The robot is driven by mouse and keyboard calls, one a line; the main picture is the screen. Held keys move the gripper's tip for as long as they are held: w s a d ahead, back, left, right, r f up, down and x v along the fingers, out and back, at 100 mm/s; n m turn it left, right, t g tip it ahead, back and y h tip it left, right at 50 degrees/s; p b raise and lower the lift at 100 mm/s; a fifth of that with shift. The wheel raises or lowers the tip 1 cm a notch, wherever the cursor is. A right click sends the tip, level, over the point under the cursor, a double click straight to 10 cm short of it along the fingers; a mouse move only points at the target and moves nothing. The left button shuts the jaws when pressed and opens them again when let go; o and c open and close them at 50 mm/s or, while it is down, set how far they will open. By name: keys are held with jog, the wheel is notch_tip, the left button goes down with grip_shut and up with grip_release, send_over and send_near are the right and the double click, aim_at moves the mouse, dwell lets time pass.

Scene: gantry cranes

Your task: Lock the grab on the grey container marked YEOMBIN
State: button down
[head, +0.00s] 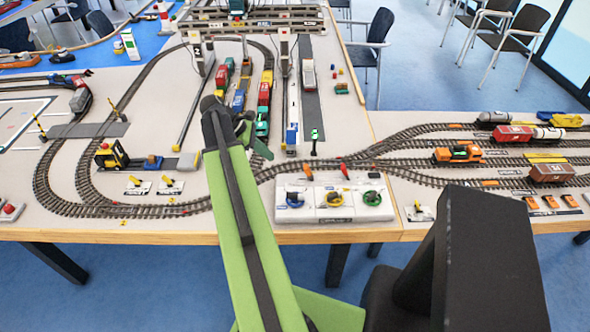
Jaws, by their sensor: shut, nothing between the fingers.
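The gantry crane (245,22) stands at the back of the table, its white legs on either side of the tracks. A small green and dark part (237,7) shows at its top; I cannot tell whether it is the grab. Red, green and blue containers (239,99) stand on the wagons beneath and in front of the crane. No YEOMBIN marking is readable, and I cannot pick out the grey container. My green arm hides part of the table.
A white panel (331,217) with blue, yellow and green rings and small levers sits at the front edge. A yellow-black loader (112,154) stands left. An orange locomotive (459,152) and wagons stand right. A grey-white truck (308,76) is on the dark lane. Chairs stand behind.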

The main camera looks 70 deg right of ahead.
aim_at(309, 173)
jog(key=b+x, duration=0.9)
jog(key=x, duration=0.2)
jog(key=shift+w+a+f, duration=0.1)
jog(key=shift+a+f, duration=0.05)
jog(key=s+r+p, duration=0.1)
jog(key=s+d+r+p, duration=0.1)
jog(key=shift+r+p, duration=0.3)
jog(key=shift+s+d+r, duration=0.1)
jog(key=shift+s+d, duration=0.05)
jog(key=shift+s, duration=0.35)
